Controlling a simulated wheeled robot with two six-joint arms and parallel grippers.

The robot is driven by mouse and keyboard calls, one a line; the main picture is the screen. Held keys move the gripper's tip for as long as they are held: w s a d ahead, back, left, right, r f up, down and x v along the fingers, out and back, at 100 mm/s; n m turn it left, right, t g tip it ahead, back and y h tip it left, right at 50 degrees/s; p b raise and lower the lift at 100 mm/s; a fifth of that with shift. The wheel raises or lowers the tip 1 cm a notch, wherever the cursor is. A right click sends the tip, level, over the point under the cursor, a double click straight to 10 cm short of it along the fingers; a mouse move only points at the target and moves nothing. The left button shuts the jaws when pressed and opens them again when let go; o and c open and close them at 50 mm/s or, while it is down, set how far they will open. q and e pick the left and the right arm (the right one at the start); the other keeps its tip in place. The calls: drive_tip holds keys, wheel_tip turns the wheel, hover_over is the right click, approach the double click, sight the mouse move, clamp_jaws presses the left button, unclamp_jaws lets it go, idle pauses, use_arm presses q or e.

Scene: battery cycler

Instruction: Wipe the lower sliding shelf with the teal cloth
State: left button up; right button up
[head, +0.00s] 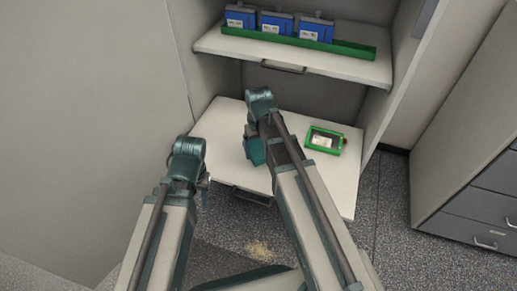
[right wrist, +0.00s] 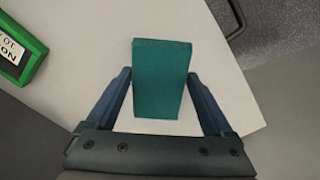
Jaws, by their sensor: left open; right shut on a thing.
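The teal cloth (right wrist: 162,80) is a folded block between the two fingers of my right gripper (right wrist: 159,76), which is shut on it. In the head view the cloth (head: 256,153) is at the lower sliding shelf (head: 325,185), a pale board pulled out of the cabinet. Whether it presses on the shelf is hard to tell. My left gripper (head: 207,184) is open, at the left front edge of the shelf, mostly hidden behind its own arm.
A green-framed device (head: 324,141) lies on the right part of the lower shelf. The upper shelf (head: 340,65) holds a green tray (head: 345,48) and blue boxes (head: 276,25). Grey drawers (head: 475,205) stand at right. Tan debris (head: 259,250) lies on the floor.

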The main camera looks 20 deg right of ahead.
drive_tip(key=shift+r+p, duration=1.45)
drive_tip(key=shift+r, duration=0.1)
